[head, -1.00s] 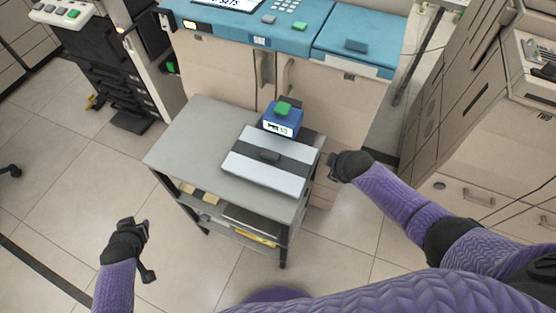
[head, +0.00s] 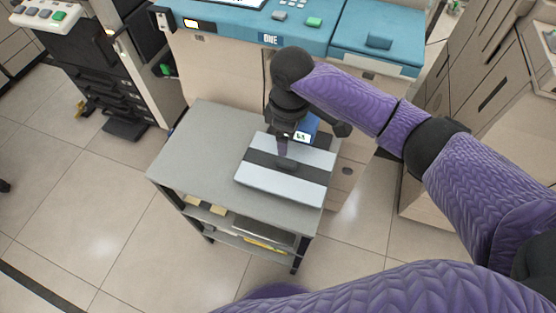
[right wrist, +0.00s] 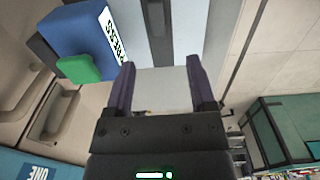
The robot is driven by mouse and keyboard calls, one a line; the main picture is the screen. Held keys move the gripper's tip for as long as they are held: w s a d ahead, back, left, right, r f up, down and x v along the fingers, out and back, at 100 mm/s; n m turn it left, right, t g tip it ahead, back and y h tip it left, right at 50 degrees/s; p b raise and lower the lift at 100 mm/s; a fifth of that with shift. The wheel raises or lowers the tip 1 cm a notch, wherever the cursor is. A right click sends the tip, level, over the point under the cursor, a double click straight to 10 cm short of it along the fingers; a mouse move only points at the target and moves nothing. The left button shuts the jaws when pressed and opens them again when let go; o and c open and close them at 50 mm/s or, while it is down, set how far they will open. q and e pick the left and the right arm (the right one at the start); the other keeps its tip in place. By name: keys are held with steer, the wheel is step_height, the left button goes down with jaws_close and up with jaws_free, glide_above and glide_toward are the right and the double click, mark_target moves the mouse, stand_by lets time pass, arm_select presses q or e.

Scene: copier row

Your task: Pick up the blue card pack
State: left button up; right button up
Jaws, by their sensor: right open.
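The blue card pack (head: 311,124) is a small blue box with a white label. In the head view it stands behind a silver case (head: 257,186) with a dark stripe, partly hidden by my right gripper (head: 284,147). In the right wrist view the pack (right wrist: 82,28) is at the upper left, with a green knob (right wrist: 78,68) on it. My right gripper (right wrist: 161,75) is open there, its two purple fingers apart, with the pack to their left and outside them. My left gripper is not in the head view.
The case lies on a grey cart (head: 190,150), whose left part is bare. Several things lie on its lower shelves. A teal-topped copier (head: 245,25) stands close behind the cart. Tan cabinets stand at the right.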

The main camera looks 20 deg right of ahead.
mark_target(287, 161)
step_height(287, 161, down, 10)
steer(key=b, duration=0.6)
steer(key=shift+w+d+f, duration=0.1)
steer(key=shift+w+d, duration=0.05)
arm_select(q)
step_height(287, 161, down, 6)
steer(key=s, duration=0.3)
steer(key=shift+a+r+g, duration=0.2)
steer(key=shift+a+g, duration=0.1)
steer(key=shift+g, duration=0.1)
arm_select(e)
jaws_close()
steer(key=shift+r, duration=0.2)
